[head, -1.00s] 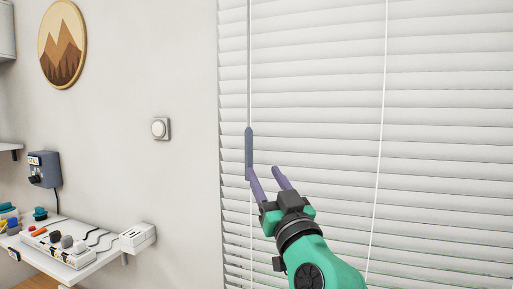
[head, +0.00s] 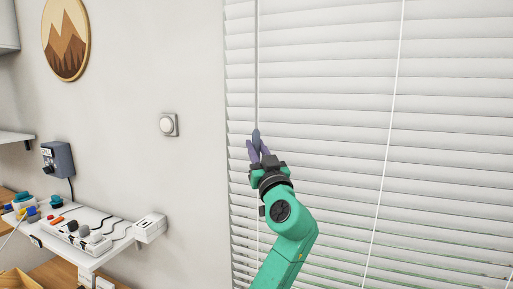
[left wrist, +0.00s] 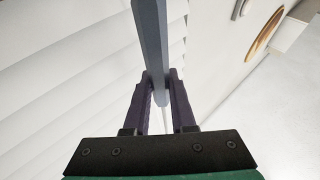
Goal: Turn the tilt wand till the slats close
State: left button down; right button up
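The window blind (head: 330,110) fills the right of the head view. Its pale slats are tilted, with thin dark gaps between them and some green showing low at the right. The tilt wand (head: 257,70) hangs near the blind's left edge and ends in a blue-grey handle (head: 256,134). My left gripper (head: 257,147) is at the handle's lower part, one finger on each side. In the left wrist view the handle (left wrist: 150,35) runs down between the fingers (left wrist: 160,85), with no clear gap beside it. My right gripper is not in view.
A white cord (head: 388,140) hangs right of my left arm. On the wall at left are a round dial (head: 168,125), a mountain plaque (head: 66,38) and a blue-grey box (head: 57,160). A shelf (head: 95,262) with a power strip and plugs stands below.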

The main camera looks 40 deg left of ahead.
pick_arm(q)
jog(key=shift+f+n+g+y+b, duration=0.2)
jog(key=shift+n+g+y+b, duration=0.4)
jog(key=shift+g+b, duration=0.65)
jog(key=shift+f+n+g+y+b, duration=0.2)
jog(key=shift+n+g+y+b, duration=0.35)
jog(key=shift+g+b, duration=0.65)
jog(key=shift+w+r+n+g+y+b, duration=0.15)
jog(key=shift+n+g+y+b, duration=0.1)
jog(key=shift+n+g+b, duration=0.4)
jog(key=shift+r+n+g+y, duration=0.2)
jog(key=shift+n+g+y, duration=0.15)
jog(key=shift+g, duration=0.65)
jog(key=c, duration=0.7)
grip_release()
jog(key=shift+c, duration=0.2)
